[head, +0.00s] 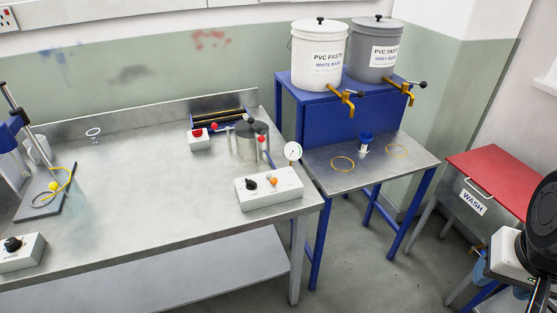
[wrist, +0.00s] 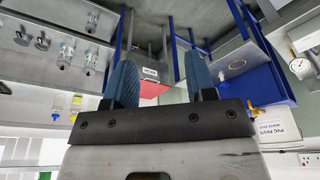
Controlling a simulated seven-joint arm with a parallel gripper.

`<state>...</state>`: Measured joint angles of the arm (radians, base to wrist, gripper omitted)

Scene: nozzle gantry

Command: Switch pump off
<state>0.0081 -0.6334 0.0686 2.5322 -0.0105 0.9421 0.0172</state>
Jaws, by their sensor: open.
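A white control box (head: 268,190) with a black knob (head: 251,183) and an orange knob or lamp (head: 272,181) stands at the right end of the steel bench. Its labels are too small to read, so I cannot tell the knob's setting. A round gauge (head: 292,152) stands behind it and also shows in the wrist view (wrist: 301,68). A metal pot (head: 247,143) is behind the box. A second white box (head: 20,252) with a black knob is at the bench's left front. My gripper (wrist: 160,75) is open and empty, with blue fingers apart, away from the boxes.
A small white box with a red button (head: 199,138) sits near the pot. Two paste buckets (head: 318,58) with taps stand on a blue stand (head: 325,120). A red-topped wash unit (head: 497,172) is at right. The bench's middle (head: 150,190) is clear.

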